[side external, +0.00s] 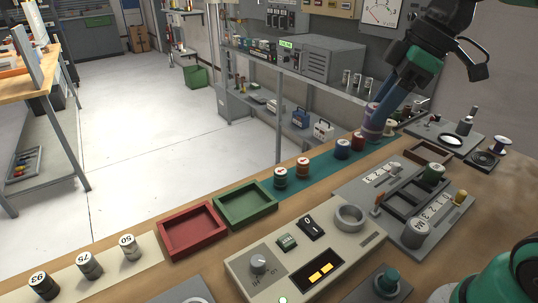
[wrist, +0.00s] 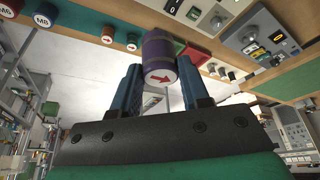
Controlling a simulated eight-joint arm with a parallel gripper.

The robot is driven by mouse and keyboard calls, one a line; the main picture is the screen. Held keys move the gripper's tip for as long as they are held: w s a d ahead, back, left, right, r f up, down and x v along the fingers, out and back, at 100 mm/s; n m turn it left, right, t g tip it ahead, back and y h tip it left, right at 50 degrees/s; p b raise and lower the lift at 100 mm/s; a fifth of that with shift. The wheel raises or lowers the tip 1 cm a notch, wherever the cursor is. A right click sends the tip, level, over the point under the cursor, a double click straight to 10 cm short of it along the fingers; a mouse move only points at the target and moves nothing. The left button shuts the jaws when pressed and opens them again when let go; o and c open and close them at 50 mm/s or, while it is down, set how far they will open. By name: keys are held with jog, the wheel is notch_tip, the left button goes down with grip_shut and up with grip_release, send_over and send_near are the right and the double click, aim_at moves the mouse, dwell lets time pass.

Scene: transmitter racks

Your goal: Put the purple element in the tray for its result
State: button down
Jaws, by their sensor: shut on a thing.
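The purple element (side external: 373,124) is a spool-like cylinder at the far end of the row on the teal strip (side external: 315,183). My gripper (side external: 379,113) reaches down from the upper right and is shut on it. In the wrist view the purple element (wrist: 158,52) sits between the two blue fingers (wrist: 160,72), and its pale end shows a red arrow. I cannot tell whether it is clear of the strip. A red tray (side external: 192,231) and a green tray (side external: 246,206) stand side by side on the near left of the bench, both empty.
Other elements, such as a blue one (side external: 342,149) and a red one (side external: 358,141), stand close beside the purple one. A tester (side external: 305,250) with lit amber bars lies in front of the trays. A small brown tray (side external: 428,153) and slotted fixture (side external: 405,195) are to the right.

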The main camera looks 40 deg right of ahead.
jog(key=shift+w+r, duration=0.1)
jog(key=shift+r, duration=0.35)
jog(key=w+a+r+n, duration=0.2)
jog(key=w+a+r, duration=0.1)
jog(key=w, duration=0.2)
jog(key=n+g+y, duration=0.2)
jog(key=n+g, duration=0.1)
jog(key=n, duration=0.4)
send_over(185, 234)
jog(key=d, duration=0.2)
notch_tip(185, 234, down, 5)
notch_tip(185, 234, down, 20)
jog(key=shift+s+d+r, duration=0.1)
jog(key=shift+f, duration=0.2)
jog(key=shift+c, duration=2.1)
grip_release()
